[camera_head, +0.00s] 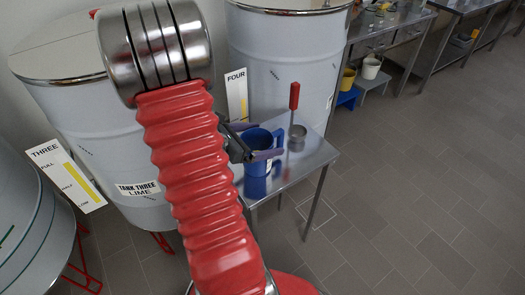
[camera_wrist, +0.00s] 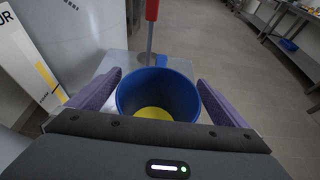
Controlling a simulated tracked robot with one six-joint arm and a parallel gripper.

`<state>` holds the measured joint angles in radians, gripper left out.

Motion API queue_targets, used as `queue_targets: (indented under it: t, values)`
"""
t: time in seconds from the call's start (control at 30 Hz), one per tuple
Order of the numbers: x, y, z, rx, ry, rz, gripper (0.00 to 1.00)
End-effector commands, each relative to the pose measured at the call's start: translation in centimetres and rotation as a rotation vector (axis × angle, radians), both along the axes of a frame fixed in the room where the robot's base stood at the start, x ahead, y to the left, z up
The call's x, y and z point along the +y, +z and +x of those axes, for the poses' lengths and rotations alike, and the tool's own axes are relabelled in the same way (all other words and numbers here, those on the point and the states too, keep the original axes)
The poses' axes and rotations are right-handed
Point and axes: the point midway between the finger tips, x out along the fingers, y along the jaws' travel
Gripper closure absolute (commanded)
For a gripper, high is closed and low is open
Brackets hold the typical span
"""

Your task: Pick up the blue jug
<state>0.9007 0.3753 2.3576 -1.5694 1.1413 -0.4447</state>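The blue jug (camera_head: 258,150) stands upright on a small metal table (camera_head: 312,160) in the head view. In the wrist view the jug (camera_wrist: 160,88) sits between my two fingers, and yellow shows inside it at the bottom. My gripper (camera_head: 258,140) is open around the jug's upper part. In the wrist view the purple-padded fingers (camera_wrist: 160,95) lie one on each side, with the left one a little apart from the rim and the right one close to it. I cannot tell whether the right finger touches. My red arm hides part of the table.
A metal cup with a red-handled tool (camera_head: 294,97) stands just beyond the jug. Large white tanks (camera_head: 280,60) stand behind and left, with level gauges (camera_head: 66,176). Yellow and white buckets (camera_head: 371,67) stand at the back right. The tiled floor (camera_head: 420,180) at right is clear.

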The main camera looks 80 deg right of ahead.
Motion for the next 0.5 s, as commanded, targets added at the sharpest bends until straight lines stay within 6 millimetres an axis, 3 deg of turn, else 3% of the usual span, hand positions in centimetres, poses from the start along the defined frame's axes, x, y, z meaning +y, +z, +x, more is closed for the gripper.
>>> queue_targets:
  t: [0.5]
  values:
    - [0.01, 0.0, -0.01, 0.0, 0.0, 0.0, 0.39]
